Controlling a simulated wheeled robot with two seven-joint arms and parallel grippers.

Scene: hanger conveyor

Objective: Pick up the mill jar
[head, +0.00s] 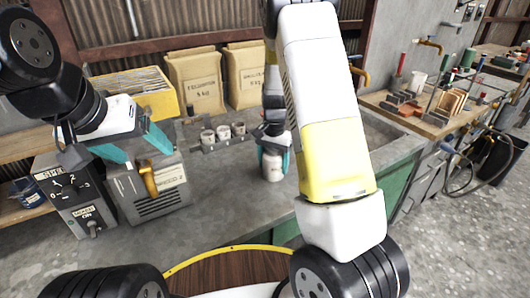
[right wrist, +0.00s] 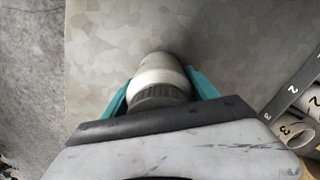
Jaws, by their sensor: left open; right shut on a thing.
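The mill jar (head: 272,171) is a small white cylinder over the middle of the grey bench. My right gripper (head: 273,157) is shut on it, with one teal finger on each side. In the right wrist view the jar (right wrist: 158,73) shows its pale rounded end and a dark ribbed band between the teal fingers (right wrist: 160,95). Its upper part is hidden by my gripper in the head view. I cannot tell whether it touches the bench. My left gripper (head: 135,147) is open and empty above the grey control box at the left.
A rack with several numbered cups (head: 222,132) stands behind and left of the jar. Two paper sacks (head: 195,85) and a yellow bin (head: 158,103) line the back. Bare bench (head: 225,205) lies left of the jar.

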